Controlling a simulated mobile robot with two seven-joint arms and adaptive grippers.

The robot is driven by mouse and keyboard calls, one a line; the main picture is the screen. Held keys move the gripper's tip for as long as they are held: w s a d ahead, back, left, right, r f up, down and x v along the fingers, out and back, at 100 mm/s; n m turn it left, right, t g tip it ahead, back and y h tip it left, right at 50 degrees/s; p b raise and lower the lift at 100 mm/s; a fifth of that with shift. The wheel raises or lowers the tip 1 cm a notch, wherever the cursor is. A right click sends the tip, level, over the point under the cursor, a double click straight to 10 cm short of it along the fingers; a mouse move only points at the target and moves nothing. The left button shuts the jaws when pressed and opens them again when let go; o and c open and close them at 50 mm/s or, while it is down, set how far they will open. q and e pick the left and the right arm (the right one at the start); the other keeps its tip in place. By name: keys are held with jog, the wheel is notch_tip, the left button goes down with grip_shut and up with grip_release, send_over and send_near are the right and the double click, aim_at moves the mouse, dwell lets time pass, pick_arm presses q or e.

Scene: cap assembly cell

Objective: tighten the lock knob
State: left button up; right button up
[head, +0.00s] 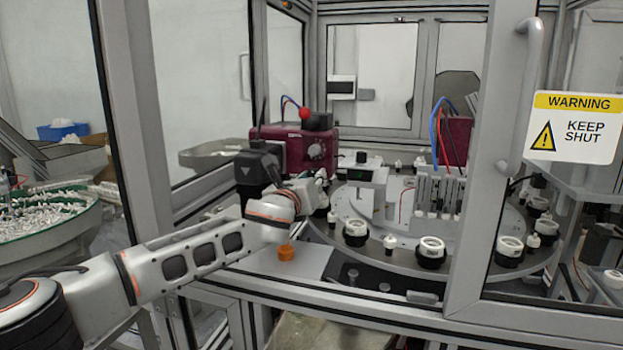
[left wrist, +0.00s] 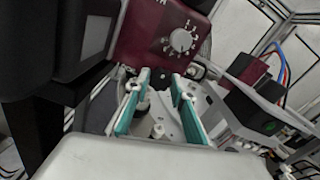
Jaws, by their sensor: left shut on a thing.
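My left arm reaches in from the left through the open front of the cell. My left gripper (head: 318,180) is at the lower right of the maroon unit (head: 290,150), partly hidden by its own wrist in the head view. In the left wrist view its two teal fingers (left wrist: 160,78) point at the unit's lower edge, below the white dial (left wrist: 181,40). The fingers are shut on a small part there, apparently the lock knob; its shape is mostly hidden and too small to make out. My right gripper is not in view.
A round table (head: 375,255) carries several black holders with white rings. A red ball (head: 305,113) tops the maroon unit. An orange knob (head: 287,251) stands on the front plate, below my wrist. The door frame (head: 490,170) with a warning sign (head: 577,127) stands at right.

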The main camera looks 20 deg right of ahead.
aim_at(316, 135)
pick_arm(q)
jog(key=shift+w+a+r+m, duration=0.1)
jog(key=shift+r+m, duration=0.2)
jog(key=shift+m, duration=0.1)
jog(key=o, duration=1.1)
jog(key=shift+f, duration=0.15)
notch_tip(316, 135, up, 10)
jog(key=shift+f, duration=0.1)
